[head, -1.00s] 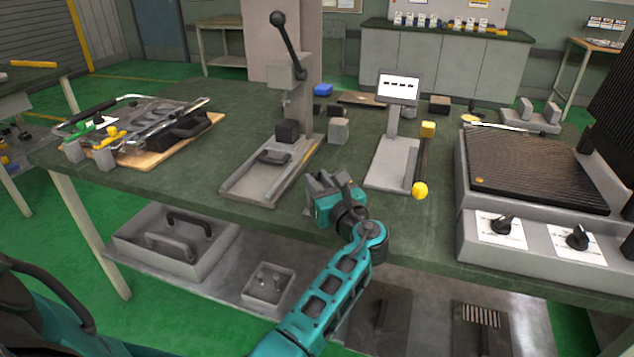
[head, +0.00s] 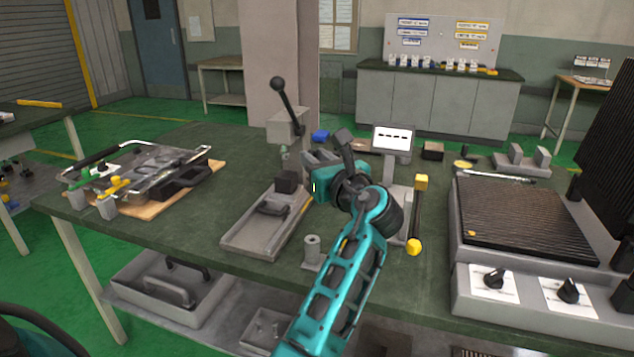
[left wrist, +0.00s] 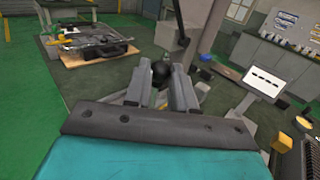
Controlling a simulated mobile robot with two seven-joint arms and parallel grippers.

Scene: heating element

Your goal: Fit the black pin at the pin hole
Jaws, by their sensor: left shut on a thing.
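My left gripper (head: 331,150) is raised above the bench near the lever press. In the left wrist view, its fingers (left wrist: 161,92) are closed around a black, round-topped piece (left wrist: 161,73), which looks like the black pin. In the head view the fingers and wrist largely hide this piece. I cannot make out which opening is the pin hole. My right gripper is not in view.
A small display (head: 392,138) and a yellow-ended rod (head: 416,215) stand right of my arm. A ribbed hot plate (head: 525,220) fills the right. A metal frame lies on a wooden board (head: 150,207) at left.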

